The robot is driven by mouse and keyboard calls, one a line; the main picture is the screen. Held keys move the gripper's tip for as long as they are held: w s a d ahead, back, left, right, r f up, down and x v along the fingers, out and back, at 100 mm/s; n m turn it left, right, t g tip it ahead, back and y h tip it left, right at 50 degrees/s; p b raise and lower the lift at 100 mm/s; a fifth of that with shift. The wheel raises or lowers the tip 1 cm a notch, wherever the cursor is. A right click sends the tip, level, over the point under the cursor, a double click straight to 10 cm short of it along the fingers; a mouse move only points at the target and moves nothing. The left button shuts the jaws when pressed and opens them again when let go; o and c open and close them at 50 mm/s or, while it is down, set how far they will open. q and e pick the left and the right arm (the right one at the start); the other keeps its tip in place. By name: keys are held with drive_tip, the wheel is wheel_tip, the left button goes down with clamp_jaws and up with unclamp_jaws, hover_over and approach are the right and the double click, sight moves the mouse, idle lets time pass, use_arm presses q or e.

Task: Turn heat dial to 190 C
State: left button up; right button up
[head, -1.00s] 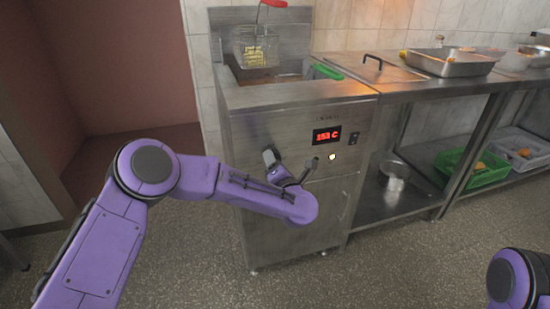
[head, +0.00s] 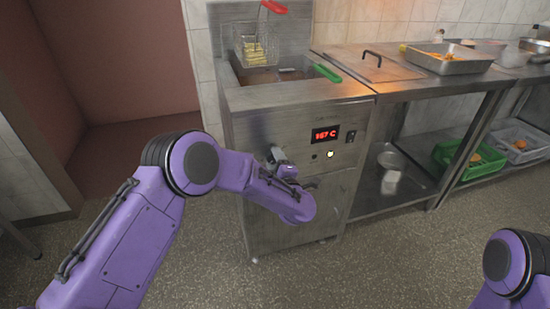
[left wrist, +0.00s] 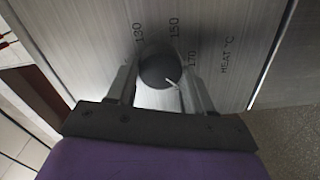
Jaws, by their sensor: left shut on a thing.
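The heat dial (left wrist: 157,70) is a round dark knob on the fryer's steel front panel. Printed marks 130, 150 and 170 and the words HEAT °C stand around it. Its white pointer line points to the lower right, near or past 170; the marks beyond are hidden by my gripper. My left gripper (left wrist: 160,80) is shut on the dial, one finger at each side. In the head view my left gripper (head: 281,167) is at the fryer front, and its hand hides the dial. The red display (head: 325,134) seems to read 157 or 167 C. My right gripper is out of view.
The fryer (head: 290,105) has a basket (head: 256,48) with a red handle. A dark switch (head: 350,137) and a lit round lamp (head: 330,154) sit beside the dial. A steel counter extends right, with a green crate (head: 468,160) below. The floor ahead is clear.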

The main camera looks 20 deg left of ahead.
use_arm(q)
drive_tip(key=shift+m+p, duration=0.45)
drive_tip(key=shift+m, duration=0.75)
drive_tip(key=shift+f, duration=0.1)
drive_tip(key=o, duration=1)
drive_tip(key=v, duration=1)
drive_tip(key=shift+s+d, duration=0.25)
